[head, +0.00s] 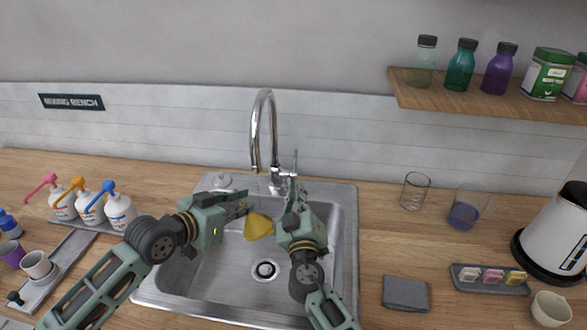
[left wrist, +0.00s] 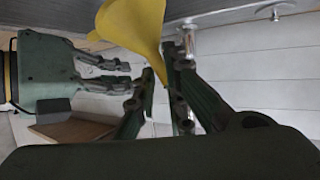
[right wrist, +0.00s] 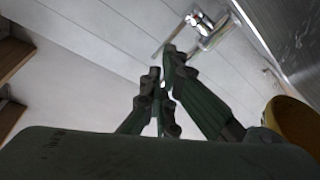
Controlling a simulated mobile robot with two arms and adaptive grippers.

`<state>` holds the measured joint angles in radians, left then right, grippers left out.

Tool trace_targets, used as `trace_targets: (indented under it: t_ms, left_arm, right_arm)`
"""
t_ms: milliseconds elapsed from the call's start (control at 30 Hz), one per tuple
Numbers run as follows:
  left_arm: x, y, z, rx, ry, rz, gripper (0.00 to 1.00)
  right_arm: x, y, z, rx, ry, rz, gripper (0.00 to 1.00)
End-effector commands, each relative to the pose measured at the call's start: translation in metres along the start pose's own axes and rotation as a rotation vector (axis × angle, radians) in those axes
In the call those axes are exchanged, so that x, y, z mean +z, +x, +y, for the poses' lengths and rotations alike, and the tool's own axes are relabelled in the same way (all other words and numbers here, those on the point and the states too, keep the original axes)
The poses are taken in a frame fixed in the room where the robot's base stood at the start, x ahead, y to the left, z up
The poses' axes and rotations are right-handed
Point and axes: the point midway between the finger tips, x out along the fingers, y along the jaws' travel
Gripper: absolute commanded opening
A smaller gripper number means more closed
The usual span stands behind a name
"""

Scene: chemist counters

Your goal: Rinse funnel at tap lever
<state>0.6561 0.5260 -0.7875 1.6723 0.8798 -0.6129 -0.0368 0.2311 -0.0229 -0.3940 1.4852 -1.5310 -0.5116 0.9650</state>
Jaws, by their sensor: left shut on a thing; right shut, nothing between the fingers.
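A yellow funnel (head: 258,227) is held over the sink basin, below the faucet spout. My left gripper (head: 243,207) is shut on the funnel, which also shows between its fingers in the left wrist view (left wrist: 140,30). The chrome faucet (head: 264,130) stands behind the sink, with its upright tap lever (head: 294,162) on the right of its base. My right gripper (head: 292,190) is shut and empty, its fingertips near the lever. In the right wrist view the fingertips (right wrist: 163,75) point towards the chrome tap (right wrist: 202,25); contact cannot be told. No water stream is visible.
The steel sink (head: 345,240) has a drain (head: 265,270). Pump bottles (head: 90,210) stand left. A glass beaker (head: 415,190), a glass with blue contents (head: 466,212), a grey cloth (head: 405,293) and a kettle (head: 555,235) are right. A wooden shelf (head: 480,98) hangs above.

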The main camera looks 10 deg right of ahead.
Motion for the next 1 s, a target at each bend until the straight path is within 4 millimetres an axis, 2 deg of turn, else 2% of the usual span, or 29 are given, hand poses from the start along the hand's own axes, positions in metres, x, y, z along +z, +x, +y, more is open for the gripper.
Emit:
trace_targets:
  t_ms: [300, 500, 667, 767, 867, 1000]
  left_arm:
    - [0.0, 0.0, 0.0, 0.0, 0.0, 0.0, 0.0]
    - [0.0, 0.0, 0.0, 0.0, 0.0, 0.0, 0.0]
    - [0.0, 0.0, 0.0, 0.0, 0.0, 0.0, 0.0]
    - [0.0, 0.0, 0.0, 0.0, 0.0, 0.0, 0.0]
    - [0.0, 0.0, 0.0, 0.0, 0.0, 0.0, 0.0]
    - [0.0, 0.0, 0.0, 0.0, 0.0, 0.0, 0.0]
  right_arm:
    - [0.002, -0.023, -0.002, 0.004, -0.64, 0.005, 0.0]
    - [0.002, -0.032, -0.002, 0.008, -0.919, 0.008, 0.0]
    - [0.002, -0.035, -0.003, 0.009, -1.021, 0.007, 0.0]
    - [0.001, -0.029, -0.002, 0.011, -1.039, 0.008, 0.0]
    - [0.001, -0.016, -0.002, 0.012, -1.04, 0.007, 0.0]
    - [0.0, 0.013, -0.002, 0.012, -1.04, 0.008, 0.0]
